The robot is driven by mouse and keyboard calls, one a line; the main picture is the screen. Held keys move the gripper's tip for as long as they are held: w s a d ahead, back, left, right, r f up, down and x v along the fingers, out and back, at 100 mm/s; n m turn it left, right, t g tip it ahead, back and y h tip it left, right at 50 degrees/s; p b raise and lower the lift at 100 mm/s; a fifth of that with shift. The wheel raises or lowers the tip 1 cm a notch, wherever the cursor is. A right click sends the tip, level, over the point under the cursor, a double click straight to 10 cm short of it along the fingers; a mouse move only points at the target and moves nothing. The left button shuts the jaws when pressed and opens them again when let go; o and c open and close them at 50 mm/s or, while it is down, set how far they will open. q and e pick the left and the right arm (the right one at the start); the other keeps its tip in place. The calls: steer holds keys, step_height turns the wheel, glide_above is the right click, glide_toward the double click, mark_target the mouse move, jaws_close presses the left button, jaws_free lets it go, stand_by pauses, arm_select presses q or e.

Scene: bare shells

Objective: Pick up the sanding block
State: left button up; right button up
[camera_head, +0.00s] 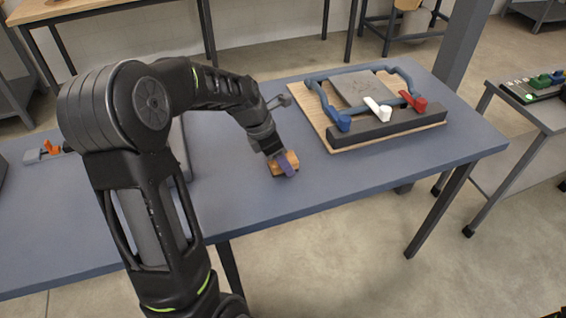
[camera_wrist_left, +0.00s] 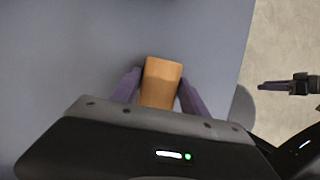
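The sanding block (camera_head: 278,168) is a small orange-tan block on the blue-grey table, near its front edge. My left gripper (camera_head: 285,162) is down over it, with a purple finger across it in the head view. In the left wrist view the block (camera_wrist_left: 161,82) lies between the two purple fingers of my left gripper (camera_wrist_left: 160,80), one on each side. The fingertips are very close to its sides; I cannot tell if both press on it. My right gripper (camera_wrist_left: 275,86) shows small and side-on at the right of that view, away from the block, above the floor.
A wooden board (camera_head: 313,110) with a grey plate, a dark bar, blue handles and white, red and blue levers lies to the right on the table. A grey tool end (camera_head: 279,101) lies behind my left gripper. Table surface right of the block is clear.

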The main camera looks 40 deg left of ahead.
arm_select(q)
steer(key=c, duration=1)
step_height(320, 180, up, 10)
stand_by(0.3)
stand_by(0.3)
steer(key=o, duration=0.8)
steer(key=c, duration=0.6)
steer(key=shift+r, duration=0.1)
